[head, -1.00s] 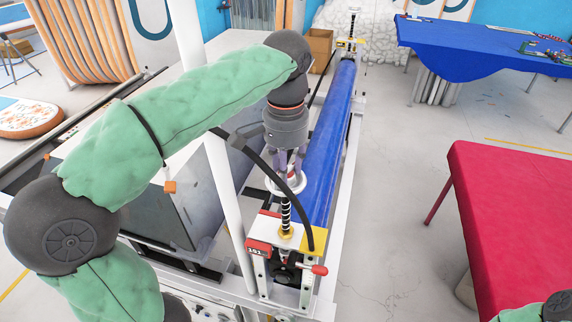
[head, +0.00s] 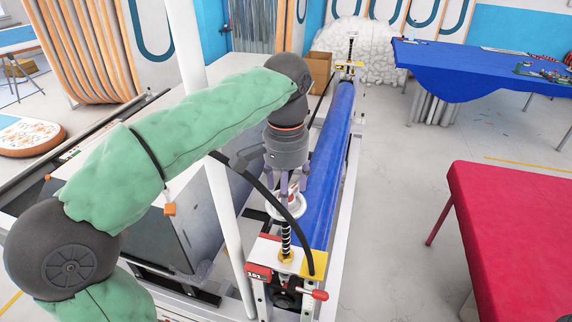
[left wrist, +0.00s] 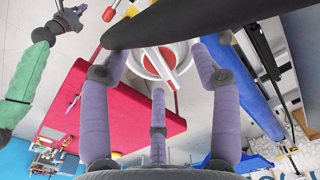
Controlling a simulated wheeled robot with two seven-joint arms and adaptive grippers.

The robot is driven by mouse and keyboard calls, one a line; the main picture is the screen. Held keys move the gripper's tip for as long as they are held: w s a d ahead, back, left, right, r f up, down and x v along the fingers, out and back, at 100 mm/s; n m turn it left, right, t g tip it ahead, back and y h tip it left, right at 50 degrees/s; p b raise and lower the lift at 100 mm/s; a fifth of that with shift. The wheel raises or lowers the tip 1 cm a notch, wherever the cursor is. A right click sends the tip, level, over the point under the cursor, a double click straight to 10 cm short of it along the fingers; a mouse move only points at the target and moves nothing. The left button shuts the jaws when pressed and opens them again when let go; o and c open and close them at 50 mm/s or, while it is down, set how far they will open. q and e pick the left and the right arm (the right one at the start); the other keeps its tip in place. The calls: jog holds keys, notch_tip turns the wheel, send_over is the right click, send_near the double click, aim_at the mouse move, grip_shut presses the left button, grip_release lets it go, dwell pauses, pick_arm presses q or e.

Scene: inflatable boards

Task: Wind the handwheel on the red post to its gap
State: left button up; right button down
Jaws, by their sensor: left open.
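The handwheel (head: 290,206) is a white ring with a red and white hub, on a black-and-white striped threaded stem (head: 286,238). It sits above the post with the red label plate (head: 258,272), at the near end of the long blue roller. My left gripper (head: 287,192) points down over the wheel, its purple fingers spread open. In the left wrist view the wheel (left wrist: 150,66) lies just beyond the fingers, partly hidden by a black bar. Whether any finger touches it, I cannot tell. My right gripper (left wrist: 70,18) appears small at the top left there.
A black curved cable (head: 262,190) runs close beside the wheel. A white upright pole (head: 222,220) stands left of the post, and a red-tipped lever (head: 318,295) sticks out to its right. A red table (head: 520,220) stands right across clear floor.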

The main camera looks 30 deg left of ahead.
pick_arm(q)
notch_tip(320, 180, up, 11)
dwell(0.4)
jog(key=shift+f, duration=0.1)
dwell(0.4)
